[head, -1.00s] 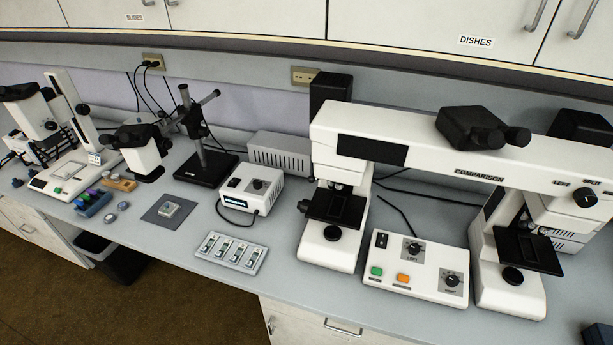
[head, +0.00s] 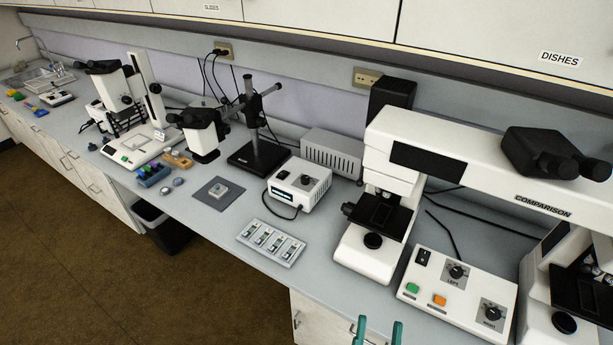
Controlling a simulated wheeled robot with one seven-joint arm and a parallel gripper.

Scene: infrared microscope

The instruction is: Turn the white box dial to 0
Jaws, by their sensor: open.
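A small white box (head: 298,193) stands mid-bench, with a small display on its front and a black dial (head: 307,180) on its top face. The dial's setting is too small to read. My gripper (head: 378,333) shows at the bottom edge as two teal fingertips set apart. It is open, with nothing seen between the tips. It is in front of the bench, below and to the right of the white box, and apart from it.
A white control panel (head: 458,289) with two dials and coloured buttons sits to the right, beside the comparison microscope (head: 430,150). A slide tray (head: 271,243) lies in front of the white box. A black stand (head: 258,158) and grey vented box (head: 332,152) are behind it.

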